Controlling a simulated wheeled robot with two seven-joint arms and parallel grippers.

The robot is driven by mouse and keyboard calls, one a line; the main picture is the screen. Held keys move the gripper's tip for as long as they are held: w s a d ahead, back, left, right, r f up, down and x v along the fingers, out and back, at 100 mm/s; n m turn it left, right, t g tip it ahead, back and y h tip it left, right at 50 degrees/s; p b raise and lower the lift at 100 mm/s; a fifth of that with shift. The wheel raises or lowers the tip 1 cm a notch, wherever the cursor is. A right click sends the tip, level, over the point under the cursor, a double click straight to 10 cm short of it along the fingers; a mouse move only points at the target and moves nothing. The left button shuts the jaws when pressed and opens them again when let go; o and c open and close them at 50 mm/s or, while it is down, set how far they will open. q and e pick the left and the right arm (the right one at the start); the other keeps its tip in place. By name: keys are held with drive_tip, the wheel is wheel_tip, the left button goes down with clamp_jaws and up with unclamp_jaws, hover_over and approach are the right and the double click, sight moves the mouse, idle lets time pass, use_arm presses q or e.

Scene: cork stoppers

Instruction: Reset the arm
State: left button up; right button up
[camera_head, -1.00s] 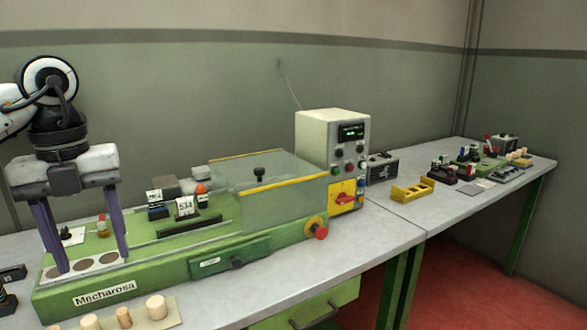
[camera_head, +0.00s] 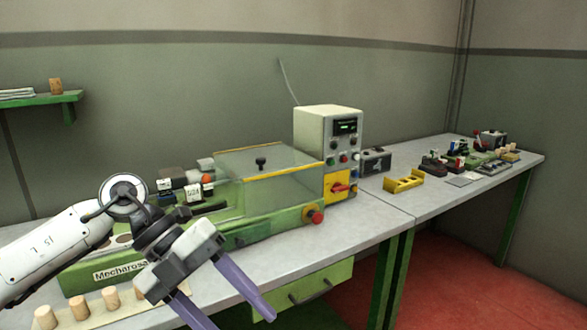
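My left gripper (camera_head: 236,316) reaches in from the left, tilted down to the right in front of the green machine (camera_head: 285,222). Its two purple fingers are spread apart, with nothing seen between them; their tips are at or near the bottom edge of the view. Several cork stoppers (camera_head: 80,307) stand on a thin board (camera_head: 110,318) at the table's front, left of the gripper. The gripper body hides part of the machine's front and perhaps part of the board. My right gripper is not in view.
The machine's clear cover (camera_head: 265,175) is down. A control box (camera_head: 328,150) stands behind it. A yellow holder (camera_head: 404,181) and small parts (camera_head: 470,158) lie on the right-hand table. A green wall shelf (camera_head: 40,99) carries a cork (camera_head: 56,86).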

use_arm(q)
drive_tip(key=s+d+r+n+h, duration=0.2)
drive_tip(key=s+d+h, duration=0.2)
drive_tip(key=d+h, duration=0.65)
drive_tip(key=w+a+f+n+t+y, duration=0.25)
drive_tip(key=w+f+n+t, duration=0.2)
drive_tip(key=n+t, duration=0.5)
drive_tip(key=w+a+f+n+t+y, duration=0.25)
drive_tip(key=f+n+t, duration=0.25)
drive_tip(key=n+t, duration=0.5)
drive_tip(key=s+a+f+n+y, duration=0.2)
drive_tip(key=a+f+n+y, duration=0.45)
drive_tip(key=f, duration=0.45)
drive_tip(key=s+a+f+n+g+y, duration=0.2)
drive_tip(key=s+a+f+g, duration=0.1)
drive_tip(key=s+f, duration=0.6)
drive_tip(key=s+a+f+n+g+y, duration=0.2)
drive_tip(key=s+a+f+g+y, duration=0.1)
drive_tip(key=s+f, duration=0.6)
drive_tip(key=shift+s+a+f+n+g, duration=0.15)
drive_tip(key=shift+a+f+n+g, duration=0.15)
drive_tip(key=shift+a+f+g, duration=0.65)
drive_tip(key=shift+d+r, duration=0.15)
drive_tip(key=shift+r, duration=0.15)
